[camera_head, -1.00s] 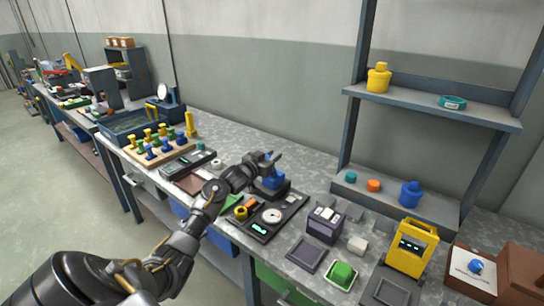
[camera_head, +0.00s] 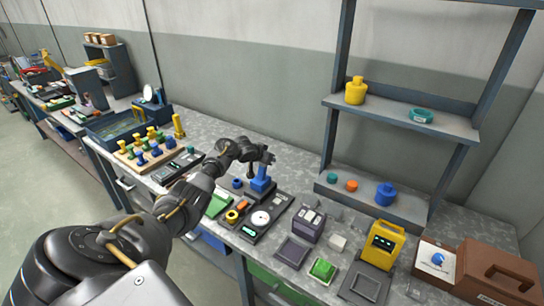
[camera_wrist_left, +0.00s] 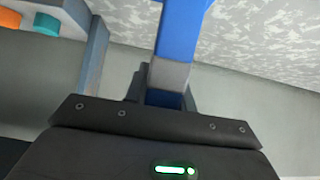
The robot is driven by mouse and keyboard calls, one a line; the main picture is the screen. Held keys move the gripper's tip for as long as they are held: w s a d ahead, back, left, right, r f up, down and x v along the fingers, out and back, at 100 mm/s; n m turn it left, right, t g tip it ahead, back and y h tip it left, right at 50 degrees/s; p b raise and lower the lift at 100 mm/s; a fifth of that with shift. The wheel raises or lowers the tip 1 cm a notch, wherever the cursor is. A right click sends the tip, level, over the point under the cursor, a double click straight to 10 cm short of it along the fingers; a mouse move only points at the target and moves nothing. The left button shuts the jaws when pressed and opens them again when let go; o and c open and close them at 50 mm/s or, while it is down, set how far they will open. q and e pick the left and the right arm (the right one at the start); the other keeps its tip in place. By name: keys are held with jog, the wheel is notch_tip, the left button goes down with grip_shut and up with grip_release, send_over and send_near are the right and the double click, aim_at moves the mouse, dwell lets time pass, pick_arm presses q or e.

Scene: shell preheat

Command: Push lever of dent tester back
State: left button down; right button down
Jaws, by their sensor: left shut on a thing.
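The dent tester (camera_head: 261,184) appears to be the blue upright device on a dark base, near the middle of the bench in the head view. My left gripper (camera_head: 264,156) is at its top and is shut; it seems to hold the lever, which is largely hidden by the gripper. In the left wrist view, a blue and grey upright (camera_wrist_left: 184,30) stands in front of the dark gripper body, and my fingertips are not clear there. My right gripper is in neither view.
In front of the tester lies a dark panel with a white dial (camera_head: 260,218) and a yellow ring (camera_head: 232,216). A purple-grey box (camera_head: 309,226) stands to the right. A shelf unit (camera_head: 400,118) rises behind on the right. A peg board (camera_head: 142,155) lies to the left.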

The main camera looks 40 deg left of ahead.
pick_arm(q)
jog(key=shift+w+f+g, duration=0.25)
jog(key=shift+w+g, duration=0.05)
jog(key=shift+g, duration=0.2)
jog(key=c, duration=1.6)
grip_release()
jog(key=o, duration=0.4)
jog(key=shift+w, duration=0.1)
jog(key=shift+o, duration=0.2)
jog(key=v, duration=1)
jog(key=shift+s+r+p, duration=0.25)
jog(key=shift+s+p, duration=0.05)
jog(key=shift+p, duration=0.15)
